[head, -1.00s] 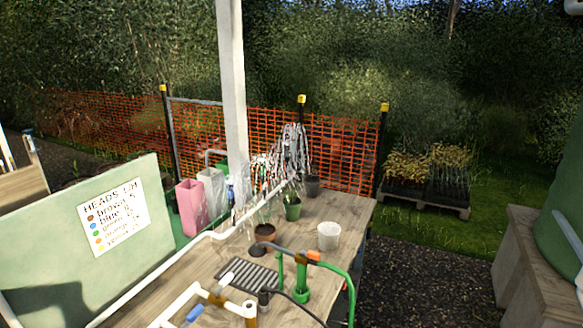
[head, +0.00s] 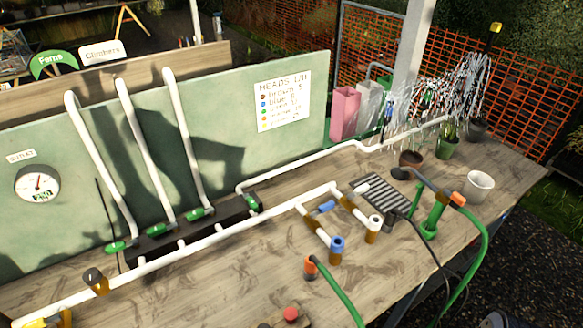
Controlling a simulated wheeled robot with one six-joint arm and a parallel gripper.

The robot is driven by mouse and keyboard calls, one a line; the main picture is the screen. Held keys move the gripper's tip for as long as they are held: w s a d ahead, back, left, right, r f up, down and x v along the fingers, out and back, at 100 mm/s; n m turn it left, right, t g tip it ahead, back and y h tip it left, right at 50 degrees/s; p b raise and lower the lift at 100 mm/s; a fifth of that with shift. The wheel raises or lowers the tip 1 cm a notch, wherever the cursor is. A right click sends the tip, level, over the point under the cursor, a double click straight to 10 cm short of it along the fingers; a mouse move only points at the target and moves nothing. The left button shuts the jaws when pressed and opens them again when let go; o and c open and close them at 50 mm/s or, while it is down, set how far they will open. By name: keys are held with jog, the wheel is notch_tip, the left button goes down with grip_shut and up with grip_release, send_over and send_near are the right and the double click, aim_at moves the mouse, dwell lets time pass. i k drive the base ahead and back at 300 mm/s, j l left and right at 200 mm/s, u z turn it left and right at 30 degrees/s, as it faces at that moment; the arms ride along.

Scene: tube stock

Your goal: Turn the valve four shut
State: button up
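A row of green-handled valves stands on a dark strip behind the long white pipe (head: 190,253). From left to right there is a first valve (head: 117,247), a second valve (head: 155,230), a third valve (head: 198,213) and a fourth valve (head: 254,203). No numbers are readable on them. The rightmost handle lies at a different angle from the other three. From it a white pipe (head: 300,163) runs right along the bench. Water spray (head: 465,85) bursts out near that pipe's far end. My gripper is not in view.
A round gauge (head: 37,184) hangs on the green board (head: 215,115) at left. Brown and blue fittings (head: 337,245), a green hose (head: 340,290), a red button (head: 291,314) and a slatted grate (head: 383,192) crowd the bench front. Pots stand at the right.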

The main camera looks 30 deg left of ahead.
aim_at(251, 202)
jog(key=u, duration=1.65)
jog(key=i+l+u, duration=0.15)
jog(key=l+u, duration=0.25)
jog(key=i+l+u, duration=0.1)
jog(key=l+u, duration=0.3)
